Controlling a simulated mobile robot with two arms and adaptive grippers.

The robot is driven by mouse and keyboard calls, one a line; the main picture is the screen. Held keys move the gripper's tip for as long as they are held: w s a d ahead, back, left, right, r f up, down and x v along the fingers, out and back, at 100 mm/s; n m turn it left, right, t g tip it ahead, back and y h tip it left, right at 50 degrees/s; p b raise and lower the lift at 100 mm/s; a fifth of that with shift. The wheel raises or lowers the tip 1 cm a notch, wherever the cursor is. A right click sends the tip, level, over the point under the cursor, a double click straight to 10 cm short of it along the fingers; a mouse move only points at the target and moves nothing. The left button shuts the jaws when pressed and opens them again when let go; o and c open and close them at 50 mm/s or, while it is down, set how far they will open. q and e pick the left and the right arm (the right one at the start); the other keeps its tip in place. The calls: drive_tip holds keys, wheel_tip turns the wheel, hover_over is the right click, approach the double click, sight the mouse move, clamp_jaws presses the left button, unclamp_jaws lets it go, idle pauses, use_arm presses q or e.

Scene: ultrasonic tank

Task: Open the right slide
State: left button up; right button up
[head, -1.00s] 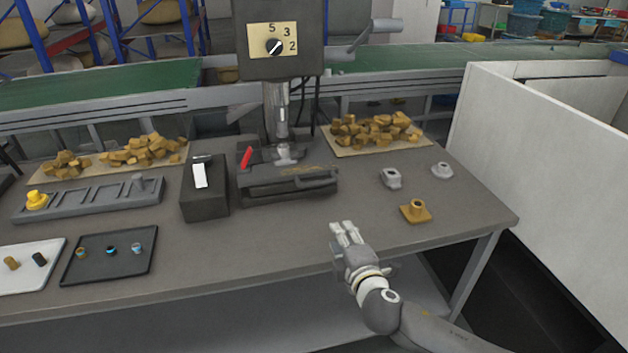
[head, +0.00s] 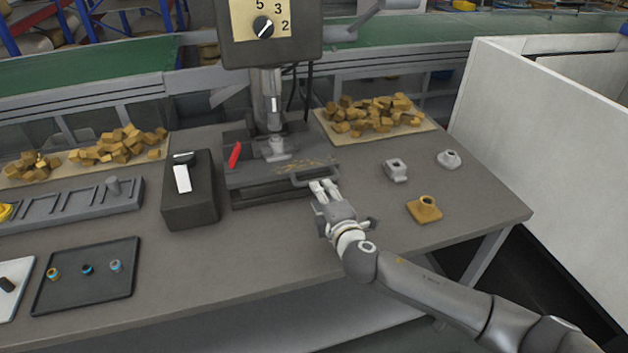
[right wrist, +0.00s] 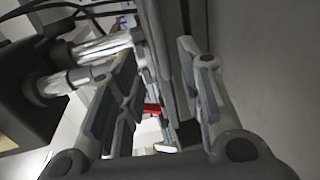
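A dark slide unit (head: 265,190) sits at the base of the press-like machine in the head view, with a grey bar handle (head: 315,174) at its front right. My right gripper (head: 323,188) is at this handle. In the right wrist view my right gripper (right wrist: 160,55) is open, its two fingers apart, with a grey bar-like part (right wrist: 172,70) showing between them. I cannot tell whether the fingers touch it. My left gripper is not in view.
A black box with a white switch (head: 183,178) stands left of the slide unit. Two grey fittings (head: 396,171) (head: 449,159) and a brass-coloured fitting (head: 425,209) stand to the right. A red lever (head: 234,154) is on the machine.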

sight(314, 180)
drive_tip(key=x, duration=0.5)
drive_tip(key=shift+w+a+f, duration=0.1)
drive_tip(key=shift+w, duration=0.2)
drive_tip(key=shift+w+a+f, duration=0.15)
drive_tip(key=shift+w+a, duration=0.05)
drive_tip(key=shift+w, duration=0.45)
drive_tip(key=shift+w+a+f, duration=0.1)
drive_tip(key=shift+w, duration=0.25)
drive_tip(key=shift+c, duration=0.4)
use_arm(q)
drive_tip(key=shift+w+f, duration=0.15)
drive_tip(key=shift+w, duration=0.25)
use_arm(e)
clamp_jaws()
